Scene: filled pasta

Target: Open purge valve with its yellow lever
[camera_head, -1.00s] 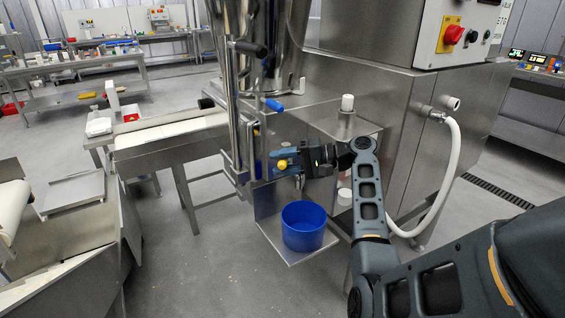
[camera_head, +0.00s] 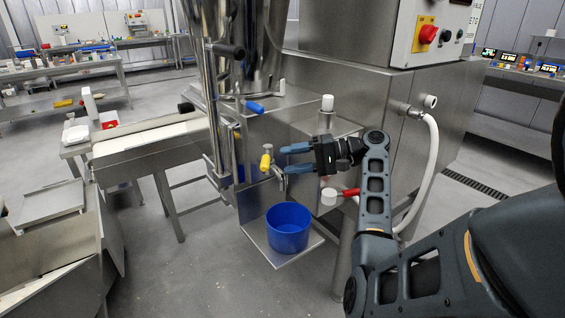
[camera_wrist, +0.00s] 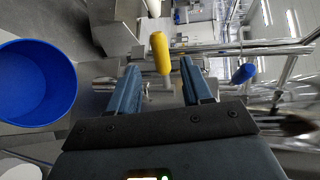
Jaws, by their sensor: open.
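The purge valve's yellow lever (camera_head: 265,162) sits on a small metal valve (camera_head: 279,172) on the machine's side, above a blue bucket. My gripper (camera_head: 285,160) is open and empty just right of the lever, with its blue fingers pointing left toward it. In the wrist view the lever (camera_wrist: 160,52) stands beyond the fingertips, roughly centred in the gap between the fingers (camera_wrist: 159,65). The lever looks apart from both fingers. The valve body is partly hidden behind the fingers in the head view.
The blue bucket (camera_head: 288,230) stands on a metal shelf below the valve. A red handle (camera_head: 350,192) is below my gripper. A blue-ended handle (camera_head: 255,107) projects above the lever. A white hose (camera_head: 433,170) hangs at right. Open floor lies in front.

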